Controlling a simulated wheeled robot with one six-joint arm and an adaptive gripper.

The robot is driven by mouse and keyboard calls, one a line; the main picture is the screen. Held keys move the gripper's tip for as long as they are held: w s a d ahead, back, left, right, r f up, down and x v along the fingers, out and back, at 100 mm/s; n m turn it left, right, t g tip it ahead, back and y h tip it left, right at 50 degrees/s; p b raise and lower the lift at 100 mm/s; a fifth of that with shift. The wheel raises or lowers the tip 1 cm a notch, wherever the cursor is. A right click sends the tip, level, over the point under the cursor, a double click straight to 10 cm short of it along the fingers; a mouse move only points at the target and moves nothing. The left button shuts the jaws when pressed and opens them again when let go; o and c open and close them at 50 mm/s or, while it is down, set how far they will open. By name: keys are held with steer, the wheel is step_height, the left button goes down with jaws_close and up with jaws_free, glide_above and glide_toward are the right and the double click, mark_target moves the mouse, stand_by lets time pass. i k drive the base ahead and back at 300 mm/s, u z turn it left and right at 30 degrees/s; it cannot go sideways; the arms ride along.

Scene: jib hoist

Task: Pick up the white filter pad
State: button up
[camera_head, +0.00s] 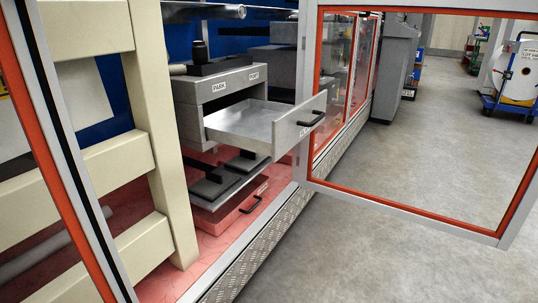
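I cannot make out a white filter pad in this view. A grey drawer (246,126) stands pulled out of a grey cabinet (190,108) inside the machine bay. Its visible floor looks bare, though its front panel hides part of the inside. The drawer front has a black handle (312,122) and a small label too small to read surely. My gripper is not in view.
An orange-edged glass door (420,205) stands open at the right, near the drawer front. Cream frame bars (160,130) stand at the left. Below the drawer is a red box (235,212) with a black handle. Grey floor (380,265) is clear; a blue cart (510,105) is far right.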

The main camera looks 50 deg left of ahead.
mark_target(245, 163)
steer(key=u, duration=0.4)
steer(key=i, duration=0.9)
steer(key=u, duration=1.2)
steer(key=i, duration=0.35)
steer(key=u, duration=0.15)
